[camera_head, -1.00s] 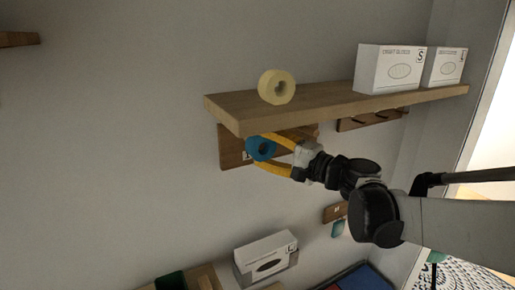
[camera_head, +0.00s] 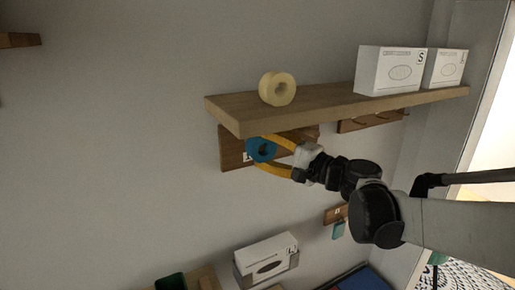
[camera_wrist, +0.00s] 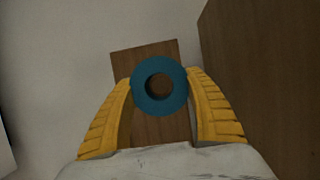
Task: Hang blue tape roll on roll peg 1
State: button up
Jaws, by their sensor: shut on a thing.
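The blue tape roll (camera_head: 262,149) is held between the yellow fingers of my gripper (camera_head: 268,155), just below the wooden shelf. In the wrist view the blue roll (camera_wrist: 137,94) shows face-on, with both fingers of my gripper (camera_wrist: 160,95) against its sides. Behind it is a wooden peg board (camera_head: 232,150), which also shows in the wrist view (camera_wrist: 144,57). Brown shows through the roll's hole. I cannot tell whether a peg is inside the hole or whether the roll touches the board. The peg itself is not clearly visible.
The wooden shelf (camera_head: 330,104) is close above my gripper, with a pale yellow roll (camera_head: 277,89) and two white glove boxes (camera_head: 390,71) on it. Another peg board (camera_head: 371,121) is under the shelf to the right. A white box (camera_head: 266,259) is below.

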jog(key=shift+w+a, duration=0.1)
jog(key=shift+w, duration=0.15)
jog(key=shift+w+a, duration=0.15)
jog(key=shift+w, duration=0.15)
jog(key=shift+w+a+f+b, duration=0.1)
jog(key=shift+w+a+b, duration=0.15)
jog(key=shift+w, duration=0.25)
jog(key=shift+w+a, duration=0.1)
jog(key=shift+w, duration=0.3)
dwell(0.5)
jog(key=shift+w+a+f+b, duration=0.1)
jog(key=shift+w+f+b, duration=0.1)
jog(key=shift+b, duration=0.15)
jog(key=shift+w+a+f, duration=0.1)
jog(key=shift+w, duration=0.2)
dwell(1.0)
